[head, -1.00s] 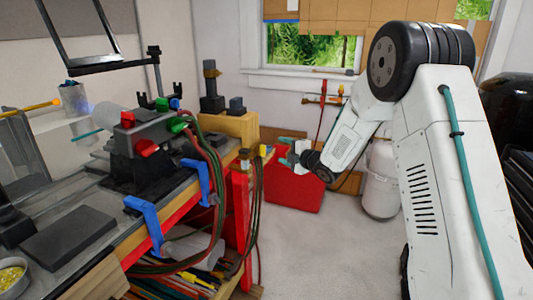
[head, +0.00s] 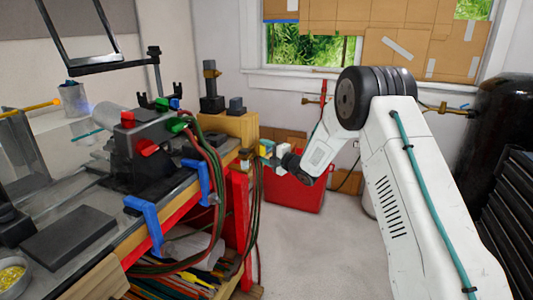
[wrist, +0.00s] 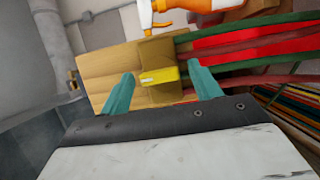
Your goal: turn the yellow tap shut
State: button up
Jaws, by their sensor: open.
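The yellow tap (wrist: 160,77) shows in the wrist view as a short yellow handle on a brass-coloured body, in front of a wooden block. In the head view its yellow part (head: 265,147) is small, at the bench's right end, partly hidden by my gripper. My gripper (wrist: 161,72) is open, its two teal fingers on either side of the yellow handle in the wrist view, with a gap visible on each side. I cannot tell how deep the handle sits between them. In the head view my gripper (head: 272,155) is at the bench end, by the tap.
Green and red hoses (wrist: 250,50) run right from the tap area. Blue clamps (head: 145,218) hold the bench edge. A red box (head: 293,192) stands on the floor beyond my gripper. A dark cylinder (head: 490,100) is at the right. The middle floor is clear.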

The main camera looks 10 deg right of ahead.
jog(key=c, duration=0.9)
jog(key=m, duration=0.2)
jog(key=m+g, duration=0.1)
jog(key=m, duration=0.1)
jog(key=shift+d+r+g+h, duration=0.1)
jog(key=shift+g+h, duration=0.2)
jog(key=shift+h, duration=0.1)
jog(key=m+g, duration=0.2)
jog(key=m, duration=0.1)
jog(key=shift+d, duration=0.1)
jog(key=m+g+y, duration=0.1)
jog(key=m, duration=0.2)
jog(key=shift+w+r+m+g, duration=0.1)
jog(key=shift+w+m+g, duration=0.05)
jog(key=shift+m+g, duration=0.2)
jog(key=shift+m+g+y, duration=0.5)
jog(key=shift+m+g, duration=0.55)
jog(key=shift+m, duration=0.3)
jog(key=o, duration=0.9)
